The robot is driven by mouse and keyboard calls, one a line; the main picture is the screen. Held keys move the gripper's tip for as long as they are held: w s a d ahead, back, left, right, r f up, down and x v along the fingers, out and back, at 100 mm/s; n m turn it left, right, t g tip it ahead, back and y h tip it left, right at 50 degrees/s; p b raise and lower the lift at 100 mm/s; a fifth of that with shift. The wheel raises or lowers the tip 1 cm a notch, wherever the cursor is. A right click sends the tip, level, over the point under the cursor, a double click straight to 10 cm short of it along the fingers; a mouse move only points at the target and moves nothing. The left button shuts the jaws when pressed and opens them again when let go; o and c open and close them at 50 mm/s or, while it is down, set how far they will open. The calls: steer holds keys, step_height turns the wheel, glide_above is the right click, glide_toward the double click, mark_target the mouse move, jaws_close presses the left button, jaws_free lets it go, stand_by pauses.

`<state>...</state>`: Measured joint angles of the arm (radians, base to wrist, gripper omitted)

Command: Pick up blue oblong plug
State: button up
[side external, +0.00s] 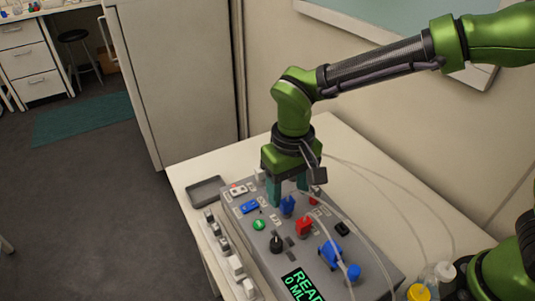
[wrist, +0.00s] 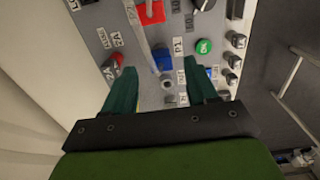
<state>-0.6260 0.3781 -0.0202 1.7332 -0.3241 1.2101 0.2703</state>
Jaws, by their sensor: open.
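My gripper (side external: 288,200) points down over the control panel (side external: 245,190), with its two teal fingers apart. A blue upright plug (side external: 287,205) stands on the panel just below and between the fingertips. In the wrist view this blue piece (wrist: 162,58) shows between the open fingertips (wrist: 160,70), slightly beyond them, and nothing is clamped. A flat blue oblong piece (side external: 249,207) lies on the panel to the left of the gripper. In the wrist view it is mostly hidden beside the right finger. I cannot tell for sure which blue piece is the oblong plug.
A grey tray (side external: 207,191) sits at the back left. Bottles stand at the right.

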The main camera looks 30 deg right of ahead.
mark_target(288, 202)
steer(key=shift+s+f, duration=0.2)
steer(key=shift+f, duration=1.7)
steer(key=c, duration=1.1)
